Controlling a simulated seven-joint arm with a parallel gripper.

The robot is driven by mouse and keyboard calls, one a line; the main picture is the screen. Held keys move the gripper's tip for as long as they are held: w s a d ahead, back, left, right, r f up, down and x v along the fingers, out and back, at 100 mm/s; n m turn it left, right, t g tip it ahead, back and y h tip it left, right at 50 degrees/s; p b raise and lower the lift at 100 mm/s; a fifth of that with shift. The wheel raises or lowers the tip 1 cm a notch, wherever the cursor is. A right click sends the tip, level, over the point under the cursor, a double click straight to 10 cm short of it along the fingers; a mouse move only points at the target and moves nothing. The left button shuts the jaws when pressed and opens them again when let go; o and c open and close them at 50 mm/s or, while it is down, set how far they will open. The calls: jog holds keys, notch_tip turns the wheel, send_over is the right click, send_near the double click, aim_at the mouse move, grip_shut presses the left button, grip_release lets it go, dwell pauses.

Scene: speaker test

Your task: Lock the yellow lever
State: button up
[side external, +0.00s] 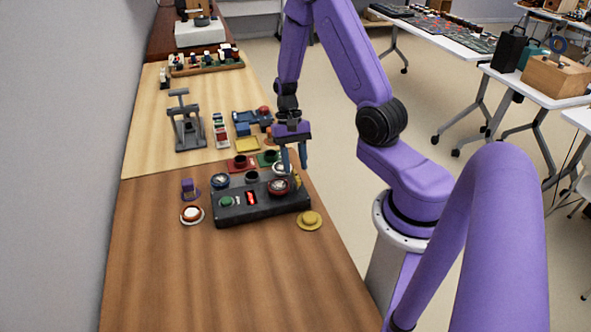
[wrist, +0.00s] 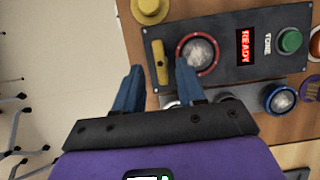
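The yellow lever (wrist: 161,62) is a short bar at one end of the dark speaker panel (wrist: 225,75), beside a red-ringed round part (wrist: 197,54). In the side view the lever (side external: 297,181) shows small at the panel's right end, partly hidden by a finger. My gripper (wrist: 159,66) is open, its two blue fingers apart. In the wrist view the lever appears between the fingertips, with a gap on each side; I cannot tell the height difference. In the side view my gripper (side external: 295,169) points down over the panel's right end.
A yellow hat-shaped piece (side external: 309,220) sits close by. Several coloured parts stand behind the panel. The brown table front (side external: 230,280) is clear.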

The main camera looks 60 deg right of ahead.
aim_at(296, 178)
jog(key=shift+x, duration=1.3)
grip_shut()
